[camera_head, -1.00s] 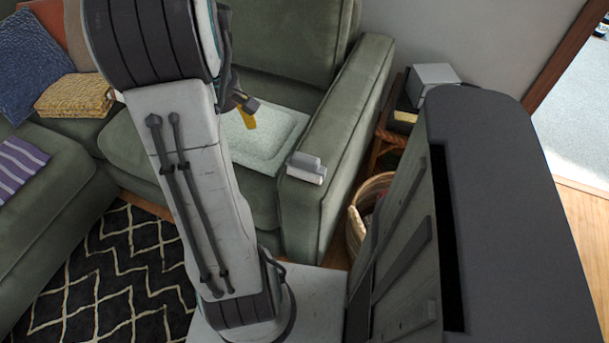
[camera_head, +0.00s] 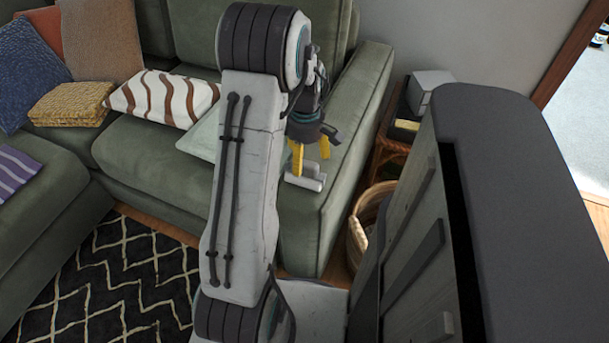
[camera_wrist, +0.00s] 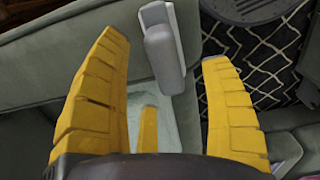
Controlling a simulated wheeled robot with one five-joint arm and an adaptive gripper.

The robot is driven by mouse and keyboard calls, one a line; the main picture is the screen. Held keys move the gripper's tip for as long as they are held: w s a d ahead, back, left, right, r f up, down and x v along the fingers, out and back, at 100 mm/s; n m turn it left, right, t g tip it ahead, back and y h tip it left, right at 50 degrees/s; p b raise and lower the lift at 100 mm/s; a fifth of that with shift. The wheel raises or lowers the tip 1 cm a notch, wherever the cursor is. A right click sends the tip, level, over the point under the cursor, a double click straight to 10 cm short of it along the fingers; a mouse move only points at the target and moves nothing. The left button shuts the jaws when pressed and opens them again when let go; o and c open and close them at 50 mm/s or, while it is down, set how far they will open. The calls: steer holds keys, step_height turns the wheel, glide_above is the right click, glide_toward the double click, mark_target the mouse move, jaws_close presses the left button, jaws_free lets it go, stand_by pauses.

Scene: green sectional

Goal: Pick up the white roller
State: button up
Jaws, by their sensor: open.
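The white roller (camera_head: 304,180) lies on the front part of the green sofa's right armrest (camera_head: 345,150). It has a pale grey-white body with a darker grey part on it. In the wrist view the roller (camera_wrist: 165,55) shows in the gap between the yellow fingers, beyond their tips. My gripper (camera_head: 311,155) is open and empty, its yellow fingers pointing down just above and behind the roller in the head view. In the wrist view my gripper (camera_wrist: 165,65) has its fingers spread to either side of it. I cannot tell whether a finger touches it.
A pale green cushion (camera_head: 200,140) lies on the seat, partly behind my arm. A striped cushion (camera_head: 165,97) is left of it. A wicker basket (camera_head: 358,235) and a side table (camera_head: 392,140) stand right of the armrest. A black patterned rug (camera_head: 110,275) covers the floor.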

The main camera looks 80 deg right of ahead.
mark_target(304, 173)
steer(key=shift+f, duration=1.9)
steer(key=c, duration=1.4)
